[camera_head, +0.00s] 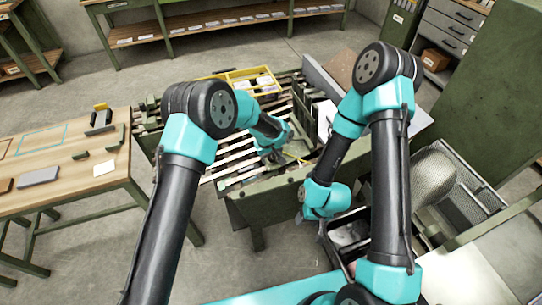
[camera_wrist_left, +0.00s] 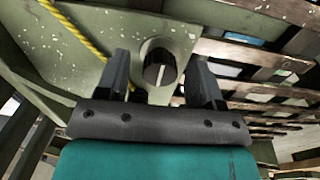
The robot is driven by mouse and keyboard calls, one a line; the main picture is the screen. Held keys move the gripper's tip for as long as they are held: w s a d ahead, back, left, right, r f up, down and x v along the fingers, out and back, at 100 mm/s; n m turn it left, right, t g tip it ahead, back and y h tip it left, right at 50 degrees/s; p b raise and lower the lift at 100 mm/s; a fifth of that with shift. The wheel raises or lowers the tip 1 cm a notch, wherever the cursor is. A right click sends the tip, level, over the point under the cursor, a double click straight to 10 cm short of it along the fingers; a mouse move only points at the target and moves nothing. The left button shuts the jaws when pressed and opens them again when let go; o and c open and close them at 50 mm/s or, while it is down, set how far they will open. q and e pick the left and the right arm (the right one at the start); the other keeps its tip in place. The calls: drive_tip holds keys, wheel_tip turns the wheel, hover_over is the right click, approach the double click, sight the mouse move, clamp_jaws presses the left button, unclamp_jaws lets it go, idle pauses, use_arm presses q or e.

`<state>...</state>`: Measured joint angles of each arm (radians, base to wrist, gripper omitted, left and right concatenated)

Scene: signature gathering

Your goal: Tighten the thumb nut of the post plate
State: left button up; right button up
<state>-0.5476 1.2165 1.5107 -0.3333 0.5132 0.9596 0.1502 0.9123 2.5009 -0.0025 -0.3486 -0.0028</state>
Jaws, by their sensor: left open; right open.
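In the left wrist view, the thumb nut (camera_wrist_left: 159,67) is a dark round knob with a pale line on its face. It sits on the pale green post plate (camera_wrist_left: 95,28). My left gripper (camera_wrist_left: 160,72) is open, with one finger on each side of the nut and visible gaps between. In the head view, my left gripper (camera_head: 284,157) is over the green slatted bench, and the nut is too small to make out there. My right gripper (camera_head: 325,232) is low by the bench's right side; its fingers are hardly visible.
The slatted bench (camera_head: 232,160) carries a yellow tray (camera_head: 240,80). A wooden table (camera_head: 62,190) stands at left. Wire-mesh bins (camera_head: 435,175) stand at right. Open floor lies between table and bench.

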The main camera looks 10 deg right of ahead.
use_arm(q)
drive_tip(key=shift+c, duration=0.2)
drive_tip(key=c, duration=0.9)
drive_tip(key=shift+m, duration=0.4)
drive_tip(key=m, duration=0.8)
drive_tip(key=shift+m, duration=0.3)
drive_tip(key=m, duration=0.4)
drive_tip(key=shift+m, duration=2.3)
